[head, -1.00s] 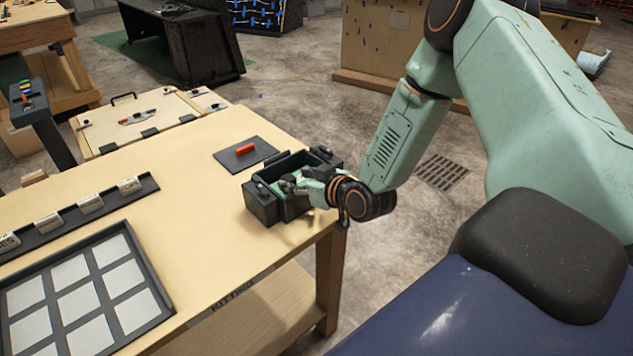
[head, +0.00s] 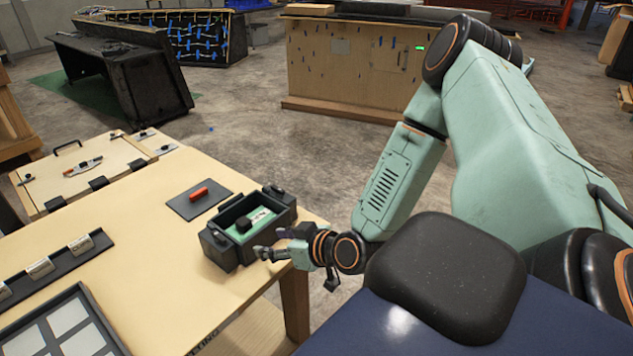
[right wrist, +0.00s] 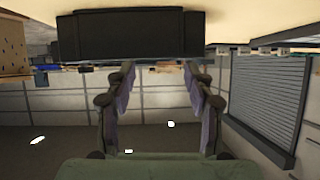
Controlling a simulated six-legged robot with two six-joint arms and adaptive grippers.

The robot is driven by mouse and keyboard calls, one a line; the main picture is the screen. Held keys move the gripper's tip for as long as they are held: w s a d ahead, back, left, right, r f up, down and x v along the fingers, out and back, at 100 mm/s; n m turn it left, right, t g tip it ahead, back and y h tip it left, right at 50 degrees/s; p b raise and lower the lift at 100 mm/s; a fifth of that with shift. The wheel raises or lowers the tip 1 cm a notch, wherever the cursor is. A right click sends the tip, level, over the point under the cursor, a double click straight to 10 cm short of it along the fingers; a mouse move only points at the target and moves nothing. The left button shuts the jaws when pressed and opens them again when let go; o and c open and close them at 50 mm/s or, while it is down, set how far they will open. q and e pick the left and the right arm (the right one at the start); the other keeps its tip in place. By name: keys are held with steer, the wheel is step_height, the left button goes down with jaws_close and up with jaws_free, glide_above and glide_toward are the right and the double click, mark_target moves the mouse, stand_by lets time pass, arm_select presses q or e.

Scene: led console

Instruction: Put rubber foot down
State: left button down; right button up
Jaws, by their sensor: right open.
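A black open box (head: 222,259) stands near the table's right edge, with a green board (head: 251,223) inside. A small dark round piece (head: 243,225) is at its near-left end, and another (head: 275,190) is at its far end. I cannot tell whether either is the rubber foot. My right gripper (head: 262,253) is beside the box's near right side, at the table's edge. In the right wrist view my gripper (right wrist: 160,78) is open, with nothing between its fingers and a dark box (right wrist: 130,36) beyond the fingertips. My left gripper is not in view.
A red cylinder (head: 198,192) lies on a dark mat (head: 185,211) behind the box. A dark rail with light blocks (head: 40,267) and a tray of white squares (head: 68,317) lie at the left. The wooden tabletop (head: 145,240) between is clear.

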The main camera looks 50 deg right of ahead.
steer(key=s+a+f+g, duration=0.7)
steer(key=s+a+f, duration=0.2)
steer(key=s, duration=0.2)
steer(key=s+f+g, duration=0.2)
steer(key=s, duration=0.6)
steer(key=s+a+f+m+g+h, duration=0.1)
steer(key=s+f+g, duration=0.1)
steer(key=s, duration=0.6)
steer(key=shift+a+g+h, duration=0.3)
steer(key=shift+g, duration=0.4)
